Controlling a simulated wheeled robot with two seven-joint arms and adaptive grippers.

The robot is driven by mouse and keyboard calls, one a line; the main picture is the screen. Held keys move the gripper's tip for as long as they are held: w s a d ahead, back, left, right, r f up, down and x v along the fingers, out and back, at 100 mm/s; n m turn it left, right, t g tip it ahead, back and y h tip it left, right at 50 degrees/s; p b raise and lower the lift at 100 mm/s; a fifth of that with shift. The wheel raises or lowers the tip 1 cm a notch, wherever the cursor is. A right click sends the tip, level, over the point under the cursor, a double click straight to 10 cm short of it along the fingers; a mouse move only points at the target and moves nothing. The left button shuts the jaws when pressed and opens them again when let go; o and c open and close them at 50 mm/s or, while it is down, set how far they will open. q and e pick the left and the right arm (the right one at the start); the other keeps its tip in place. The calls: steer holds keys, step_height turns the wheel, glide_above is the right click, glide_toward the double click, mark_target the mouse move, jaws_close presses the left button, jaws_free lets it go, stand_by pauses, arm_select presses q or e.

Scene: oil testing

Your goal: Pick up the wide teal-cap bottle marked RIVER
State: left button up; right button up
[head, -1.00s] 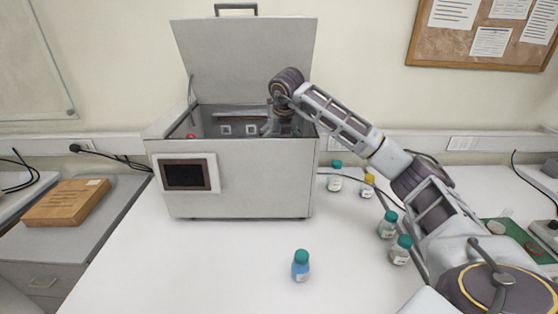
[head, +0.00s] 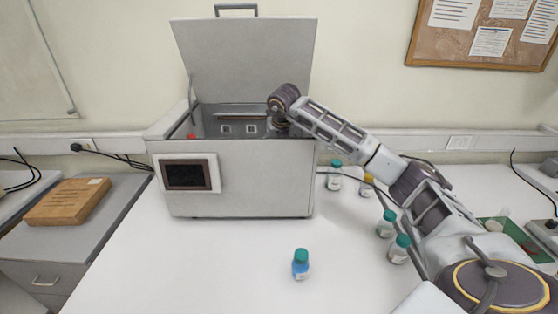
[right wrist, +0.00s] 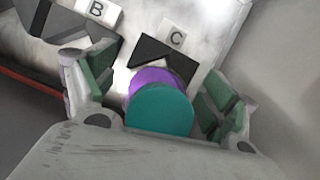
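My right arm reaches down into the grey open-lidded machine (head: 245,178), and its gripper is mostly hidden by the front wall in the head view. In the right wrist view the right gripper (right wrist: 157,88) has its green-padded fingers apart, one either side of a teal cap (right wrist: 160,109) with purple showing just beyond it. Small gaps seem to show between pads and cap. A label C (right wrist: 177,38) and a dark V-shaped notch lie just beyond it. I cannot read RIVER on anything. Other teal-capped bottles stand on the table: a blue one (head: 300,265), and others (head: 335,175) (head: 386,223) (head: 399,249). My left gripper is out of view.
The raised lid (head: 245,60) is at the back of the machine. A label B (right wrist: 97,9) is beside C. The table's front left is clear.

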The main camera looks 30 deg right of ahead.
steer(key=c, duration=1.3)
steer(key=shift+r, duration=0.15)
steer(key=shift+r+b, duration=0.6)
steer(key=shift+r, duration=4.3)
